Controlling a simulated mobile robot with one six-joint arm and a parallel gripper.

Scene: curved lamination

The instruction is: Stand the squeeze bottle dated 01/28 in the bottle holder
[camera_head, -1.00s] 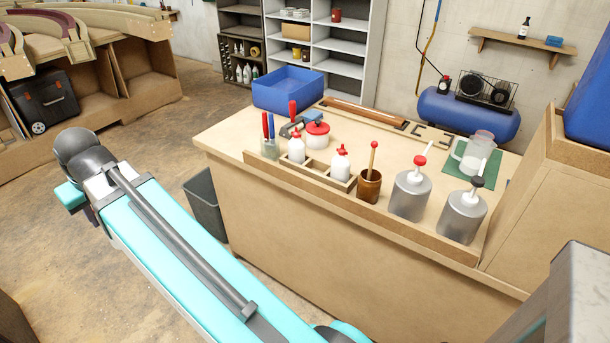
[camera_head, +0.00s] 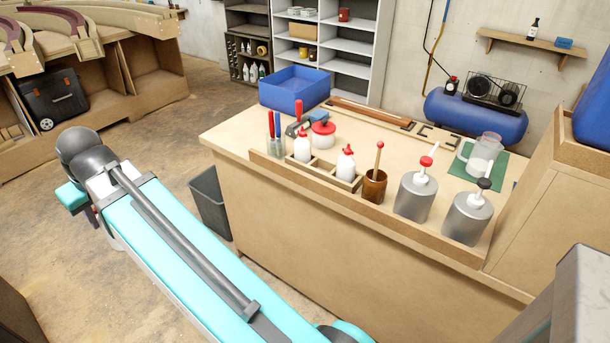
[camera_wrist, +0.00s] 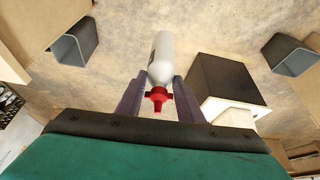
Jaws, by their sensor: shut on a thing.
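My gripper (camera_wrist: 150,98) shows in the wrist view, shut on a white squeeze bottle (camera_wrist: 161,55) with a red cap. The cap points toward the wrist camera and the body points away over the floor. A small dark mark shows on its side, but no date is readable. My gripper is out of the head view. The wooden bottle holder (camera_head: 322,172) stands along the near edge of the workbench. Two white bottles with red caps stand in it, a left one (camera_head: 303,149) and a right one (camera_head: 345,164), with open space between them.
On the workbench (camera_head: 245,133), a jar of tools (camera_head: 276,148) stands left of the holder. A wooden cup (camera_head: 374,188) and two metal pump cans (camera_head: 415,197) (camera_head: 467,218) stand right of it. A grey bin (camera_head: 211,203) is on the floor beside the bench.

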